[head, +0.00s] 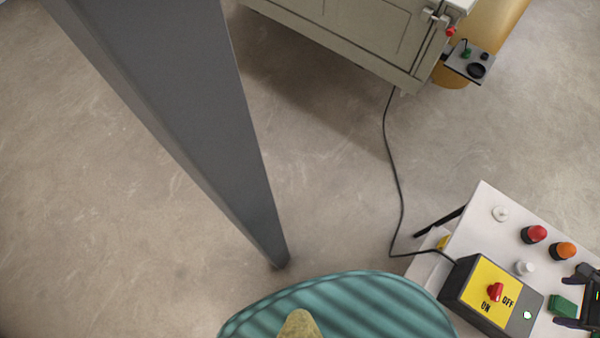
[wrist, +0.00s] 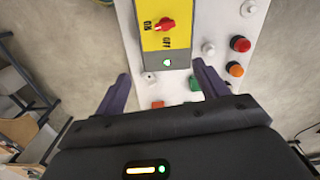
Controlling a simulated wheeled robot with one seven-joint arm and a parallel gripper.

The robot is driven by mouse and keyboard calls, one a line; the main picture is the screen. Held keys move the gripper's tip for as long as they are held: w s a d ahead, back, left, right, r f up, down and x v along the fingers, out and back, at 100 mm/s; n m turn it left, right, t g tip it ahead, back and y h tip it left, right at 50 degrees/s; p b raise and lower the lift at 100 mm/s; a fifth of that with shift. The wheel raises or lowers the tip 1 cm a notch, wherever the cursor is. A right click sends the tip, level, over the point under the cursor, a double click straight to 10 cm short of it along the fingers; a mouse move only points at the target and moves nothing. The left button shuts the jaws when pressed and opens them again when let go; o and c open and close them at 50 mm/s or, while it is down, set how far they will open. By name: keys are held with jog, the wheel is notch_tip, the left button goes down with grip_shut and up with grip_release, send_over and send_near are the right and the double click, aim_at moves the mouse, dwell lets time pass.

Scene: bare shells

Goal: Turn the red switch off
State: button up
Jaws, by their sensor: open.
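The red switch (head: 495,291) is a small rotary knob on the yellow face of a dark box (head: 470,293), between the printed words ON and OFF. It also shows at the top of the wrist view (wrist: 166,24). I cannot tell for sure which word it points to. A small pale greenish lamp (head: 527,315) on the box's grey end looks lit. My gripper (head: 566,302) is at the right edge of the head view, beside the box's lamp end. In the wrist view my gripper (wrist: 162,72) is open and empty, its purple fingers apart, short of the switch.
The white panel (head: 480,215) also carries a red button (head: 534,234), an orange button (head: 564,250), a white knob (head: 525,267) and a green block (head: 563,305). A cable runs from the box. A grey post (head: 190,110) and ribbed teal object (head: 340,300) stand left.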

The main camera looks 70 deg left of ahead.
notch_tip(320, 180, up, 15)
jog(key=d+b, duration=0.2)
jog(key=b, duration=0.2)
jog(key=shift+s, duration=0.3)
jog(key=shift+f, duration=0.1)
